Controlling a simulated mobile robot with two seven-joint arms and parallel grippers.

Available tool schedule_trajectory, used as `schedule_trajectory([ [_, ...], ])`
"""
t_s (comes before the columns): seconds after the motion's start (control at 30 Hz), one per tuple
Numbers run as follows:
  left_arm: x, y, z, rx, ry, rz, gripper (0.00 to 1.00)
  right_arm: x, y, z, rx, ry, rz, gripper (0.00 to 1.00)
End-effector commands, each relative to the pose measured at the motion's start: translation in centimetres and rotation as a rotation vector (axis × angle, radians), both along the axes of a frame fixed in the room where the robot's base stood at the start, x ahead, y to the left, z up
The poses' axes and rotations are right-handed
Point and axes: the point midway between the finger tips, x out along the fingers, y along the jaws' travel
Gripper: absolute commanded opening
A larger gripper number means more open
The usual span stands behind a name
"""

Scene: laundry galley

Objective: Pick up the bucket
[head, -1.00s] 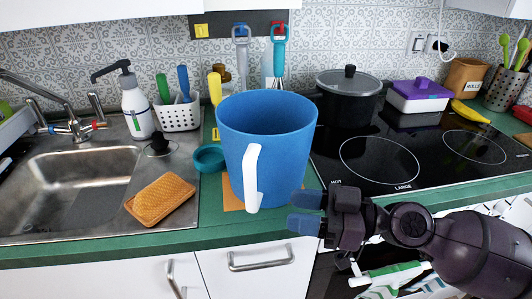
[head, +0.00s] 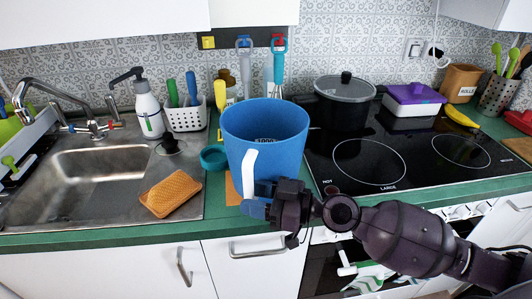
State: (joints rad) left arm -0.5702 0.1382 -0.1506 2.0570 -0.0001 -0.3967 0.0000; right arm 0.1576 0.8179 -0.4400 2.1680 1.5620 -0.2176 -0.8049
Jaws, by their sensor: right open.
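The blue bucket (head: 277,128) stands upright on the green counter between the sink and the hob. Its white handle (head: 249,172) hangs down the front side. My right gripper (head: 257,199) is open at the lower front of the bucket. Its blue fingertips overlap the lower end of the handle in the picture. I cannot tell whether the handle lies between them or whether they touch it. The bucket's base is partly hidden by the gripper. My left gripper is not in view.
An orange sponge (head: 171,193) lies by the sink (head: 95,165), with a teal ring-shaped item (head: 214,158) left of the bucket. A black pot (head: 345,100) and a purple-lidded box (head: 411,98) stand on the hob (head: 405,150). Utensils hang behind the bucket.

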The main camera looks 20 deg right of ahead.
Motion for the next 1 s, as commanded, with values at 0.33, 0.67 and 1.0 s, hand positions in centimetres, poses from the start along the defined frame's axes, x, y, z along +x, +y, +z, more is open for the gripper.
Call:
schedule_trajectory([
  [0.33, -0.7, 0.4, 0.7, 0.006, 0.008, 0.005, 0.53, 2.1, 2.4, 0.4, 0.001, -0.004, 0.000, 0.43],
  [0.67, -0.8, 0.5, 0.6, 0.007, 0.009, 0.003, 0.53, 2.1, 2.4, 0.2, 0.000, -0.001, 0.000, 0.24],
  [1.0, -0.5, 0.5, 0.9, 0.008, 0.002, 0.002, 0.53, 2.1, 2.3, 0.2, 0.000, -0.002, 0.000, 0.00],
])
